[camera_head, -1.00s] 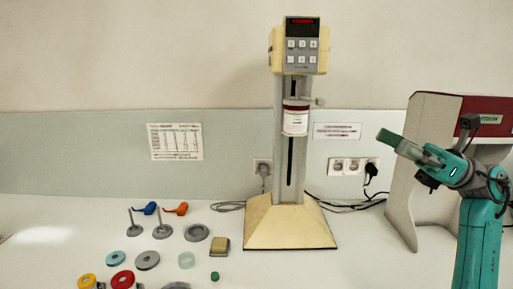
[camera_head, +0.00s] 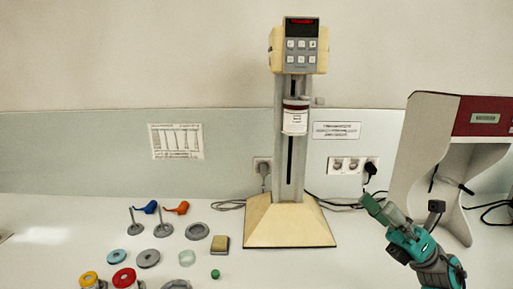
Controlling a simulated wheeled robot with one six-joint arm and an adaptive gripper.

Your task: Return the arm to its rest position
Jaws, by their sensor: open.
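My gripper (camera_head: 375,208) is at the lower right, in front of the counter between the mill's base and the grey cabinet. It is open, with nothing seen between its fingers. My teal arm (camera_head: 440,270) enters from the bottom right edge and points up and to the left. The cream mill (camera_head: 290,222) stands upright at the centre, to the left of my gripper. A white jar with a dark red lid (camera_head: 295,120) is on the mill's column, below its control panel.
The grey cabinet with a red panel (camera_head: 418,150) stands right of my gripper. Several lids, jars and small parts lie on the left of the counter, among them a grey ring (camera_head: 197,231) and a yellow-grey block (camera_head: 221,243). Black cables (camera_head: 340,203) run behind my gripper.

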